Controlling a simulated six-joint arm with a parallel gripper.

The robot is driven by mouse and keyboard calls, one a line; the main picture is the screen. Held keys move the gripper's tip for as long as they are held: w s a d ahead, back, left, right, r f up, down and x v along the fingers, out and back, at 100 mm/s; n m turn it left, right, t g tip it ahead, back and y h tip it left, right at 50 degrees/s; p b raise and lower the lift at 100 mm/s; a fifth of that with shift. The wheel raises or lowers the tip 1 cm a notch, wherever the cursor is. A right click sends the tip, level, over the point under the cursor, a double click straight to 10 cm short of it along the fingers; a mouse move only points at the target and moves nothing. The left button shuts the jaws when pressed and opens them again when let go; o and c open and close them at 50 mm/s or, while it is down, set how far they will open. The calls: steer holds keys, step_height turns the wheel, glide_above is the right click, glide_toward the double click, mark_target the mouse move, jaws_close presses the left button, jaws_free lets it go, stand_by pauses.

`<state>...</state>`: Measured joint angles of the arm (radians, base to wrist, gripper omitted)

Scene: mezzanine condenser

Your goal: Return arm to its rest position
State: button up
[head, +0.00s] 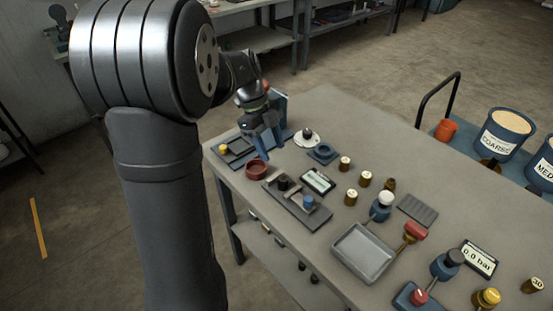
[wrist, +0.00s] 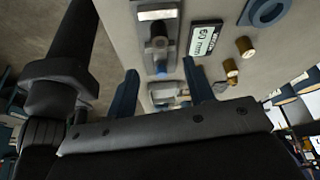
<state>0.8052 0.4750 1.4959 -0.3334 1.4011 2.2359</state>
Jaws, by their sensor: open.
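My gripper (head: 268,140) hangs over the far left end of the grey table (head: 335,125) in the head view, blue fingers pointing down. It is near a dark red bowl (head: 257,169) and a dark tray with a yellow knob (head: 223,149). In the wrist view my gripper (wrist: 160,85) shows two blue fingers spread apart with nothing held between them. Beyond them is a metal plate fixture (wrist: 160,45), and a display reading 60 (wrist: 205,40) lies to the right. My large dark arm covers the left of the head view.
Several brass weights (head: 365,178), a metal tray (head: 363,252), a red-handled tool (head: 413,231) and a 0.0 bar display (head: 478,258) sit on the table. Blue buckets (head: 507,132) stand on a cart at right. The table's middle back is clear.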

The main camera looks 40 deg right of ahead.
mark_target(284, 178)
steer(key=shift+w+r, duration=0.15)
steer(key=shift+r, duration=0.3)
steer(key=shift+f, duration=0.1)
steer(key=x, duration=1.1)
steer(key=shift+d+f, duration=0.1)
steer(key=shift+f, duration=0.25)
steer(key=shift+r, duration=1.9)
